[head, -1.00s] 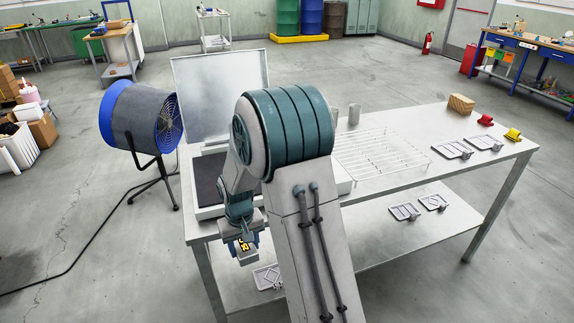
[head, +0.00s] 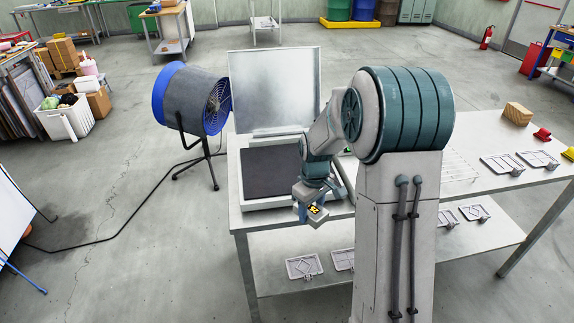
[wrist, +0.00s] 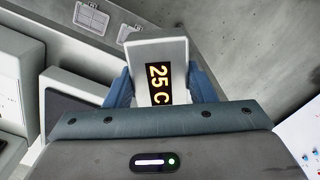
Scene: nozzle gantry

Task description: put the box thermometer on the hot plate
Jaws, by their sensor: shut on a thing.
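The box thermometer (wrist: 160,52) is a small pale box with a yellow "25 C" on a black display; it also shows in the head view (head: 315,210). My gripper (wrist: 157,85) is shut on it, with blue fingers on either side. In the head view my gripper (head: 312,200) holds it in front of the table's near edge. What looks like the hot plate (head: 270,170) is a dark square in a pale frame, behind and left of my gripper. A pale lid (head: 275,90) stands raised at its back. My arm hides its right side.
A blue-rimmed fan (head: 195,100) on a tripod stands left of the table (head: 236,205). A wire rack (head: 458,168) is to the right, partly hidden by my arm. A wooden block (head: 517,113) and small trays (head: 502,163) lie farther right. A lower shelf (head: 270,280) holds more trays.

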